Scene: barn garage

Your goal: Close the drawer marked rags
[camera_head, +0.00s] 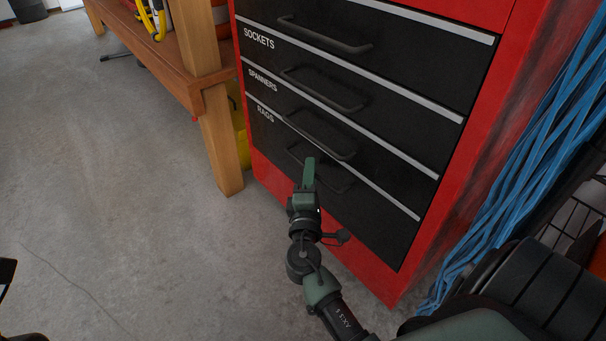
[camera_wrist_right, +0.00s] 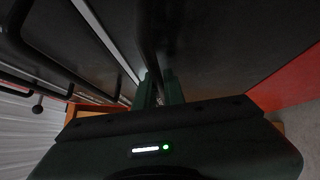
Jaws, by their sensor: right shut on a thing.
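The drawer marked RAGS (camera_head: 375,225) is the lowest labelled black drawer in the red cabinet, with its grey top strip and white label. Its front looks roughly in line with the drawers above, and I cannot tell whether a small gap remains. Its dark bar handle (camera_head: 338,182) is partly covered by my right gripper (camera_head: 310,162). The right gripper is shut on this handle. In the right wrist view, the green fingers (camera_wrist_right: 160,91) are on either side of the dark bar (camera_wrist_right: 149,48). My left gripper is not in view.
Drawers marked SPANNERS (camera_head: 375,142) and SOCKETS (camera_head: 400,110) are above, with protruding handles. A wooden bench (camera_head: 222,140) stands left of the cabinet. Blue strands (camera_head: 535,150) hang at right.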

